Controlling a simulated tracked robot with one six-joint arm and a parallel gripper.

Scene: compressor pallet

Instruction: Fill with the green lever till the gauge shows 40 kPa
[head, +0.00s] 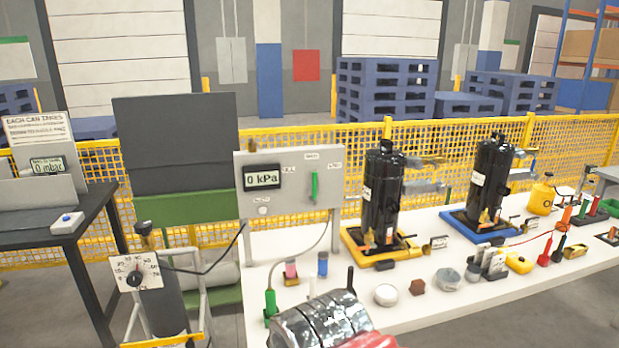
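The gauge (262,178) on the grey panel (290,215) reads 0 kPa in the head view. The green lever (315,186) stands upright on the same panel, to the right of the gauge. Small labels are around both, too small to read. My gripper (331,282) is at the bottom middle, below and in front of the panel. Its two finger ends appear apart with nothing visible between them, and it is well away from the lever. My silver wrist hides its lower part.
Two black canisters (382,195) (491,180) stand on the white table (440,318), right of the panel. Small items, including a green-handled connector (271,302) and a white round piece (386,294), lie near its front. A cylinder with a dial (135,277) stands left.

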